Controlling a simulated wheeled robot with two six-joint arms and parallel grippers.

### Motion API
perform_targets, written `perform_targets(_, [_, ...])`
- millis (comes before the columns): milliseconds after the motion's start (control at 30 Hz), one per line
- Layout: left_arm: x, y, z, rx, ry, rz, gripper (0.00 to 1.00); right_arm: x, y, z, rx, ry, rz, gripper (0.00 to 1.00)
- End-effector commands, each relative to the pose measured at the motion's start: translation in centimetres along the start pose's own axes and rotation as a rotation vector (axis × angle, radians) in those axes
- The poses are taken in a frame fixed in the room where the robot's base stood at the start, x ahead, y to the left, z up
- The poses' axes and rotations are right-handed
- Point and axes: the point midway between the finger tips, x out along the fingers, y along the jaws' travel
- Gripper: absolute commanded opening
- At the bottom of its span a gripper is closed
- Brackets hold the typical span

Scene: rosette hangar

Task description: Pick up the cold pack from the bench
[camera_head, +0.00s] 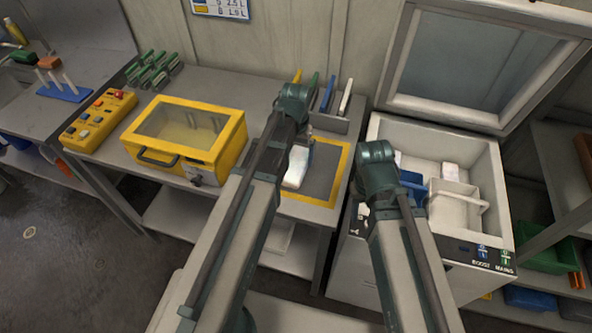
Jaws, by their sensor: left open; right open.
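A white pack (297,167), which looks like the cold pack, lies on the grey mat with a yellow border (322,172) on the bench (235,92). My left arm covers part of the mat and may hide some of the pack. My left gripper (306,130) is open over the mat, close to the pack's far end; whether it touches the pack I cannot tell. My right gripper (392,182) is open above the left part of the open white chest (426,133), apart from the pack. The fingertips of both are hard to make out.
A yellow box with a clear lid (185,131) and a yellow button panel (99,120) stand left on the bench. A rack (327,121) with upright coloured pieces is behind the mat. The chest holds a pale basket (455,205); its raised lid (455,108) stands behind.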

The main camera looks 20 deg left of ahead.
Motion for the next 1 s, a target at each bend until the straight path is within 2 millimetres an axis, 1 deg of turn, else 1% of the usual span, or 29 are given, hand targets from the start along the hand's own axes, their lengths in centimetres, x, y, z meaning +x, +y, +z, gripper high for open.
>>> perform_targets(33, [1.4,-0.1,-0.2,0.0,0.0,0.0,1.0,1.4,-0.1,-0.1,0.0,0.0,0.0,0.5])
perform_targets(167, [2.7,-0.1,-0.1,0.0,-0.001,-0.001,1.0,2.7,-0.3,-0.2,0.0,0.0,0.0,0.5])
perform_targets(267, [3.0,-0.1,-0.1,0.0,-0.001,-0.001,1.0,2.9,-0.3,-0.2,0.0,0.0,0.0,0.5])
perform_targets(467, [2.7,-0.1,-0.1,0.0,-0.001,-0.001,1.0,2.7,-0.3,-0.2,0.0,0.0,0.0,0.5])
perform_targets(567, [2.7,-0.1,-0.1,0.0,-0.001,-0.001,0.84,2.7,-0.3,-0.2,0.0,0.0,0.0,0.5])
perform_targets(700, [2.7,-0.1,-0.1,0.0,-0.001,-0.001,0.59,2.7,-0.3,-0.2,0.0,0.0,0.0,0.5])
perform_targets(867, [2.7,-0.1,-0.1,0.0,-0.001,-0.001,0.3,2.7,-0.3,-0.2,0.0,0.0,0.0,0.5])
perform_targets(900, [2.7,-0.1,-0.1,0.0,-0.001,-0.001,0.23,2.7,-0.3,-0.2,0.0,0.0,0.0,0.5])
perform_targets(1000, [2.7,-0.1,-0.1,0.0,-0.001,-0.001,0.06,2.7,-0.3,-0.2,0.0,0.0,0.0,0.5])
